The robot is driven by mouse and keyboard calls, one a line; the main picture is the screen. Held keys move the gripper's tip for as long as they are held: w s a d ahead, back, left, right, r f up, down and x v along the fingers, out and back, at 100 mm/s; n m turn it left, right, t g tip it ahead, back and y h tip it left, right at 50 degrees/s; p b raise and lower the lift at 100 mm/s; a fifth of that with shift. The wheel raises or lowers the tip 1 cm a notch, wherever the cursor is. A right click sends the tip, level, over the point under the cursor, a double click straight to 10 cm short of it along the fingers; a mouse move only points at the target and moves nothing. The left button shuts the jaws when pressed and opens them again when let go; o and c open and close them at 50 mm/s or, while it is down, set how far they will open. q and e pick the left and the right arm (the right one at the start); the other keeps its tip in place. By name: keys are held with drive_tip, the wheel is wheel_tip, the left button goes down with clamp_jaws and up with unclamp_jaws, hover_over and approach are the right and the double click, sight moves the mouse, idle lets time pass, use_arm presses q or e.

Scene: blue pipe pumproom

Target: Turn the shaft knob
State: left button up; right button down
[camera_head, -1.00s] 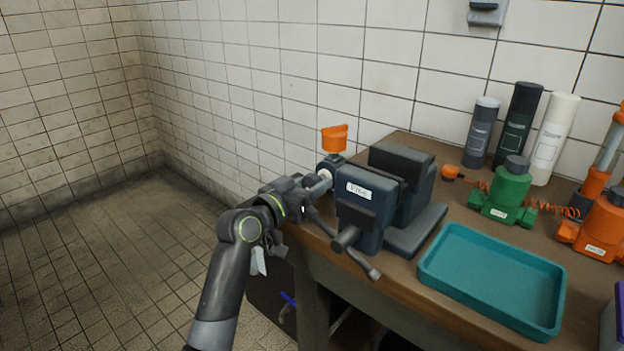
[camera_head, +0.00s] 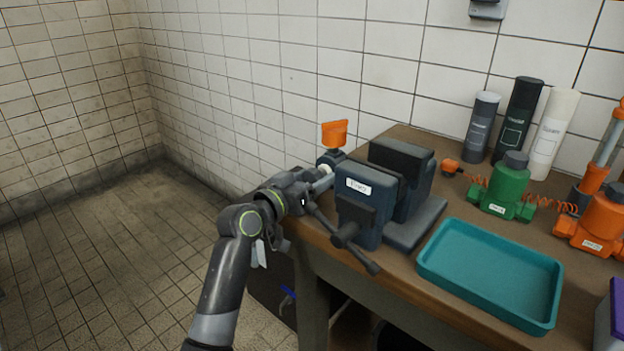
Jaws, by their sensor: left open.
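My left gripper (camera_head: 310,190) is at the left edge of the workbench, left of the blue vise (camera_head: 362,205). Its jaws are open around or right beside the near end of a short pale shaft (camera_head: 323,182). The shaft runs to a dark bearing block (camera_head: 331,160) topped by an orange cup (camera_head: 334,134). The shaft knob cannot be made out; the gripper covers the shaft's near end. I cannot tell whether the fingers touch it. My right gripper is not in view.
The vise's handle bar (camera_head: 362,257) sticks out close to my left gripper. A teal tray (camera_head: 428,262), a green pump (camera_head: 506,188), an orange pump (camera_head: 597,222) and several bottles stand to the right on the workbench (camera_head: 405,290). The floor at left is clear.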

use_arm(q)
drive_tip(key=v, duration=1.7)
drive_tip(key=shift+s, duration=0.15)
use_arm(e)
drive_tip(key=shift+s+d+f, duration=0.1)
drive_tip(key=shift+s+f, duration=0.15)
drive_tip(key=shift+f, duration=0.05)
use_arm(q)
drive_tip(key=shift+s+a+p, duration=0.1)
drive_tip(key=shift+p, duration=0.2)
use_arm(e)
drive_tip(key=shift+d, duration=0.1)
